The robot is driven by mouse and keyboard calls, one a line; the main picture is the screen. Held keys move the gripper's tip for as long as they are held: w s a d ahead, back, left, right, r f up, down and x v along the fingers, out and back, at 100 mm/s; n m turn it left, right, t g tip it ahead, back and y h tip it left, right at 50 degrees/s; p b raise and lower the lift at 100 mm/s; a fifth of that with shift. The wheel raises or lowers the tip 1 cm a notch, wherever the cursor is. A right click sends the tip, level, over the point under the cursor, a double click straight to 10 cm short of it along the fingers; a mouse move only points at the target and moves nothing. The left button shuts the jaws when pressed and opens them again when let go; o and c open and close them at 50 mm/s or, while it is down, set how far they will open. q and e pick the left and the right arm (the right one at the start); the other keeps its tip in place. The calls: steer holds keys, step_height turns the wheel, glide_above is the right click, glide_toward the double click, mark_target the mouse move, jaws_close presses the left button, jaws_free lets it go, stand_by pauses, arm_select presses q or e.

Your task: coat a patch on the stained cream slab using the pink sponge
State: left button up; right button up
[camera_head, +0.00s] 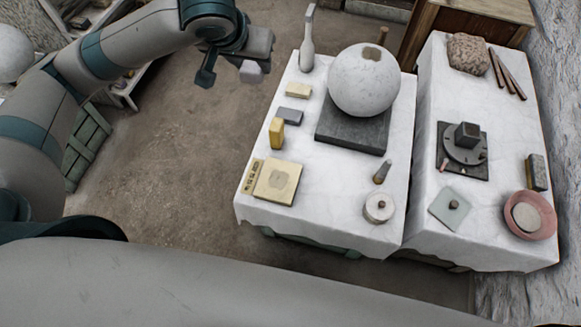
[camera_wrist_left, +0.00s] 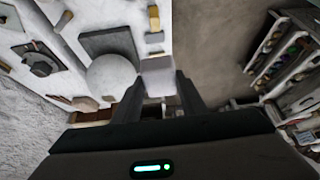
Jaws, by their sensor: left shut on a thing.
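The stained cream slab (camera_head: 271,193) lies flat near the front left corner of the left table, with a brownish patch on its top. My left gripper (camera_head: 233,71) is in the air left of that table's far end, well away from the slab. It is shut on a pale, whitish block (camera_head: 251,74), which also shows between the fingers in the left wrist view (camera_wrist_left: 158,76). This block may be the sponge, but it looks almost white, with no clear pink. My right gripper is not in view.
A big plaster sphere (camera_head: 362,82) stands on a dark plinth (camera_head: 349,134). Left of it lie a cream block (camera_head: 298,90), a grey block (camera_head: 290,116) and an upright yellow block (camera_head: 277,133). The right table holds a pink bowl (camera_head: 539,228). The floor (camera_head: 180,150) left of the tables is clear.

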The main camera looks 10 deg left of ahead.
arm_select(q)
steer(key=shift+w+d, duration=0.1)
steer(key=shift+d, duration=0.1)
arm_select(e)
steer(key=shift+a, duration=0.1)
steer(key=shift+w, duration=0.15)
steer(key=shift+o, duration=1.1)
arm_select(q)
steer(key=s+d+f+m+h+b, duration=0.1)
steer(key=s+f+m+b, duration=0.1)
steer(key=f, duration=0.9)
steer(key=s+d+f+m+g+h+b, duration=0.1)
steer(key=f+m+b, duration=0.4)
steer(key=f, duration=0.7)
steer(key=s+d+f+m+g+h+b, duration=0.1)
steer(key=s+d+f+m+h+b, duration=0.1)
steer(key=f, duration=1)
steer(key=shift+s+d+f+m+h+b, duration=0.15)
steer(key=shift+s+d+m+h+b, duration=0.3)
steer(key=shift+m+b, duration=0.4)
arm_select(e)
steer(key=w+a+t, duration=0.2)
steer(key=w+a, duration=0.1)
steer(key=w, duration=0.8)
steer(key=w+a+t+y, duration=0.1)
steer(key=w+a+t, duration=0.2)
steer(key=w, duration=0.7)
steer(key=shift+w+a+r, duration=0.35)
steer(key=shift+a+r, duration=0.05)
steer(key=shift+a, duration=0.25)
